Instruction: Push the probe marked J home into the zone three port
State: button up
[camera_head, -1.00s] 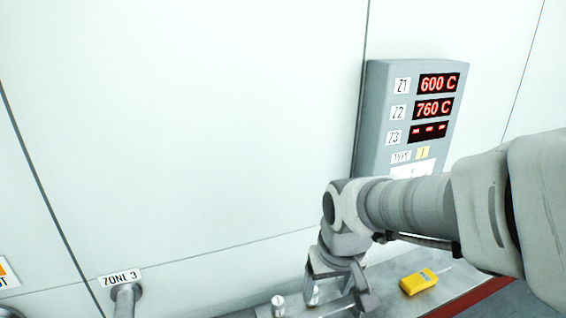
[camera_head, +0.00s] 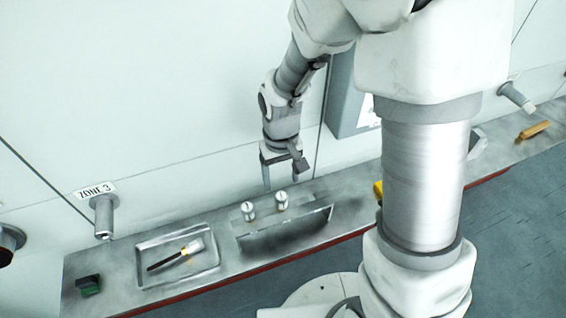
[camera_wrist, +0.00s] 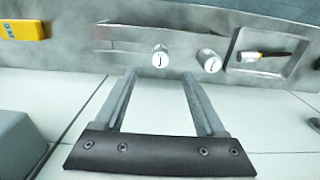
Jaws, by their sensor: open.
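The probe marked J (camera_wrist: 159,57) has a pale round top and stands in a metal rack on the shelf. In the head view it appears to be the right one of two probes (camera_head: 281,200). A second probe (camera_wrist: 209,62) stands beside it; its letter is hard to read. The zone three port (camera_head: 103,215) is a grey tube on the wall under a ZONE 3 label, left of the rack. My gripper (camera_head: 283,178) points down above the rack, open and empty. In the wrist view its fingers (camera_wrist: 160,76) straddle the line to probe J, apart from it.
A shallow tray (camera_head: 147,284) with a brush lies left of the rack. A dark green object (camera_head: 89,285) sits at the shelf's left end. A yellow device (camera_wrist: 24,30) lies on the rack's other side. The wall stands close behind my gripper.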

aim_at(281, 196)
jog(key=shift+f+b, duration=3.85)
jog(key=shift+f, duration=1.1)
grip_shut()
jog(key=shift+r, duration=0.2)
notch_tip(281, 196, up, 12)
jog(key=p, duration=0.9)
jog(key=shift+r, duration=0.15)
